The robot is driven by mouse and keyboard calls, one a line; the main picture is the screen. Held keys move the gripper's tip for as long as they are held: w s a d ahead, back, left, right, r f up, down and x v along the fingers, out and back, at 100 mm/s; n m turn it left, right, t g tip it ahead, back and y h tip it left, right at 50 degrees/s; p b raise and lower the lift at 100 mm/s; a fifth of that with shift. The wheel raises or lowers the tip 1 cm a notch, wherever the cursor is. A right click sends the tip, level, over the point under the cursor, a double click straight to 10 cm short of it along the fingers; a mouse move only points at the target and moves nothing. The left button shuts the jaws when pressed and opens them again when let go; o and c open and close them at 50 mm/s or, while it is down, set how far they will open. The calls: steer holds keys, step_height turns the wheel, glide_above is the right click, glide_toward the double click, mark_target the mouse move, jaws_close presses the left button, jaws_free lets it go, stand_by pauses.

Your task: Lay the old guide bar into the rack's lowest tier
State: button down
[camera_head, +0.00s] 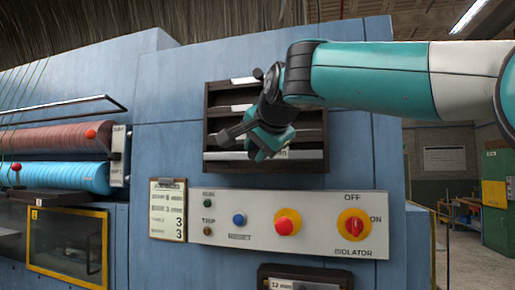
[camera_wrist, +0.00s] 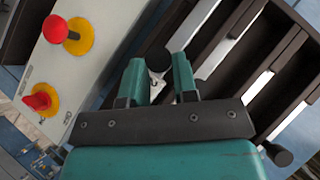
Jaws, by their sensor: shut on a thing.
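My gripper (camera_head: 268,140) is in front of the dark rack, its fingers toward the lower left. It is shut on the old guide bar (camera_head: 240,129), whose grey part sticks out to the left of the fingers in the head view. In the wrist view a dark round end (camera_wrist: 158,60) shows between the fingers of my gripper (camera_wrist: 158,75); the rest is largely hidden. The rack (camera_head: 207,120) has several stacked tiers with pale strips, and its lowest tier (camera_head: 310,155) is partly behind the gripper. The rack (camera_wrist: 228,50) also shows tilted in the wrist view. Contact between bar and rack cannot be told.
A control panel (camera_head: 320,233) with a red stop button (camera_head: 287,222) and a red-yellow isolator (camera_head: 355,224) projects below the rack. A small notice board (camera_head: 168,209) hangs at its left. Red and blue rollers (camera_head: 55,175) lie farther left. A dark knob (camera_wrist: 278,153) shows beside the gripper.

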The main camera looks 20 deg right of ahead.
steer(key=shift+w+d+r, duration=0.1)
steer(key=shift+w+d, duration=0.9)
steer(key=shift+w, duration=0.25)
steer(key=shift+w+d+r, duration=0.15)
steer(key=shift+w+d, duration=0.05)
steer(key=shift+d, duration=0.15)
stand_by(1.6)
steer(key=shift+f, duration=0.35)
steer(key=shift+a+f, duration=0.1)
steer(key=shift+a, duration=0.05)
